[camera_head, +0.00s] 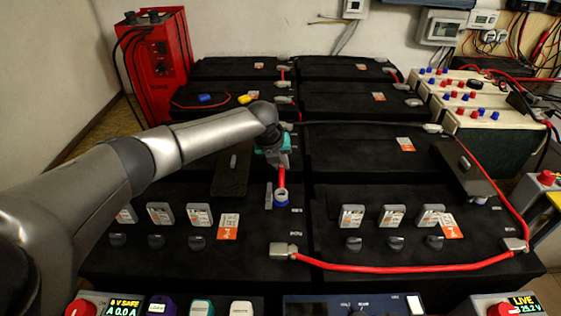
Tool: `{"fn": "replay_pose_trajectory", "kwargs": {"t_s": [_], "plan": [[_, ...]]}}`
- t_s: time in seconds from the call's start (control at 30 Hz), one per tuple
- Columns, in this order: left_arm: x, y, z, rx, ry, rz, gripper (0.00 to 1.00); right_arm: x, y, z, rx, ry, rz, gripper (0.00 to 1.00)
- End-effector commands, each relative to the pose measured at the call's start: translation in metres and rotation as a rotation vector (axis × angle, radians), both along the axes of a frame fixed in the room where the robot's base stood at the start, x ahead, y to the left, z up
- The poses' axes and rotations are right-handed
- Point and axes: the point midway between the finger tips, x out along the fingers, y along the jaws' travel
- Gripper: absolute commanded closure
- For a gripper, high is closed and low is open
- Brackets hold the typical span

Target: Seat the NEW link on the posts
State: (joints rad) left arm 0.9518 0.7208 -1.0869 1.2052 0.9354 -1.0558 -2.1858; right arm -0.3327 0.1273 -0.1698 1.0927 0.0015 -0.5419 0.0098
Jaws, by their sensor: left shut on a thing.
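My left gripper (279,158) reaches in from the left over the batteries and is shut on a short red link (282,178). The link runs from the jaws toward the front battery (185,247). Its near end is at a grey-blue round end piece (281,197) above that battery's back right corner. I cannot tell whether this end touches a post or hangs above it. The link's far end and any post there are hidden behind the gripper. A grey terminal (284,250) with a red cable sits closer to the front. My right gripper is not in view.
Red cable (400,268) loops along the front right battery. Dark flat covers (231,174) and (463,170) stand on the batteries. A red charger (158,60) stands back left, a white terminal box (492,123) back right. Instrument panels line the front edge.

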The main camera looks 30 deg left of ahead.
Motion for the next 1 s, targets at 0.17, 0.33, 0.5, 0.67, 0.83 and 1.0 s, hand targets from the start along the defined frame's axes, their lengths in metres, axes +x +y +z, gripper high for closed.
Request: {"fn": "replay_pose_trajectory", "kwargs": {"t_s": [0.17, 0.33, 0.5, 0.67, 0.83, 1.0], "plan": [[0.0005, -0.0002, 0.0005, 0.0, -0.001, 0.0, 1.0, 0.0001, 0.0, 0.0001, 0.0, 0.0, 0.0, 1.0], [0.0004, -0.0001, 0.0005, 0.0, -0.001, 0.0, 1.0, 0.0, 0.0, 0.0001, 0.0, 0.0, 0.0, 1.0], [0.0003, -0.0002, -0.0004, 0.0, -0.001, 0.0, 1.0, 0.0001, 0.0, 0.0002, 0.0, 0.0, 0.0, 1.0], [0.0001, -0.0004, -0.0032, -0.001, 0.0, 0.0, 1.0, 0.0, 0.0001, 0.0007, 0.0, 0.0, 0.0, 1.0], [0.0, -0.0004, -0.0064, 0.0, 0.0, -0.001, 1.0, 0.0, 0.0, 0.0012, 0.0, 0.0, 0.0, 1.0], [0.0001, -0.0001, -0.0069, 0.0, -0.001, -0.001, 1.0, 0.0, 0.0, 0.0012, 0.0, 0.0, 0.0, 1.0]]}}
